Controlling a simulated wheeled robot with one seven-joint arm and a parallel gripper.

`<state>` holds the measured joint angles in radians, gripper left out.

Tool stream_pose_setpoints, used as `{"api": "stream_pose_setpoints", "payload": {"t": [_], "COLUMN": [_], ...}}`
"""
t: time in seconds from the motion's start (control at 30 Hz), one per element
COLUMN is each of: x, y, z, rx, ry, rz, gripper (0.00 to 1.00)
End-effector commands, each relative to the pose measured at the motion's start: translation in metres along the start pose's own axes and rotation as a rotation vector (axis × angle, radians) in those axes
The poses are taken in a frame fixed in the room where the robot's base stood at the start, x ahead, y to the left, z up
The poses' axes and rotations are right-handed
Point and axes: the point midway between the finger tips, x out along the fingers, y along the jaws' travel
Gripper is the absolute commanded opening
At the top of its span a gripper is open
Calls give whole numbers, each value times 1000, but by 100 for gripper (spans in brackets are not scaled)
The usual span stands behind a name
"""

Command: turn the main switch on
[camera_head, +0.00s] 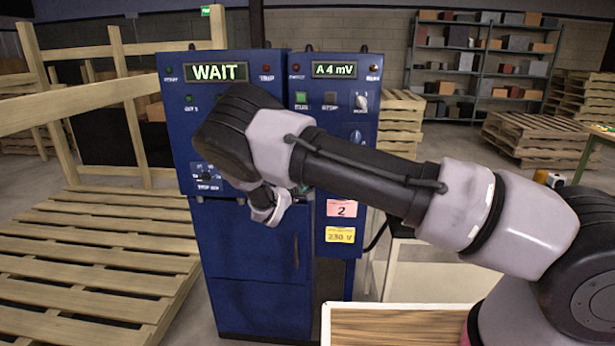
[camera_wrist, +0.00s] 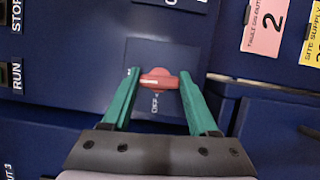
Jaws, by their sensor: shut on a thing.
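The blue cabinet (camera_head: 250,265) stands ahead, with a green lit display reading WAIT (camera_head: 219,72) and another reading A 4 mV (camera_head: 334,70). In the wrist view a red rotary switch handle (camera_wrist: 160,80) sits on a square blue plate (camera_wrist: 158,52), with a small OFF mark (camera_wrist: 155,103) beside it. My gripper (camera_wrist: 160,74) has its two green fingers on the handle's two ends and is shut on it. In the head view my arm hides the switch, and only a bit of a green finger shows.
A pink label marked 2 (camera_head: 342,209) and a yellow 230 V label (camera_head: 340,235) are on the cabinet's right part. Wooden pallets (camera_head: 95,255) lie at left. A white-edged box with a wooden top (camera_head: 400,322) stands close in front. STOP and RUN labels show in the wrist view.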

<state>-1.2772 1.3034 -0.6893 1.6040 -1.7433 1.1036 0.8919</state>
Motion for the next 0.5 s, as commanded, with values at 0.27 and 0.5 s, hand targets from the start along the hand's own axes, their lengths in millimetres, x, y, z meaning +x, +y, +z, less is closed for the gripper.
{"api": "stream_pose_setpoints", "payload": {"t": [0.27,0.5], "x": [-1,-1], "y": [-1,-2], "z": [0,0], "rx": [64,74], "ry": [2,2], "rz": [-30,-34], "gripper": [4,4]}}
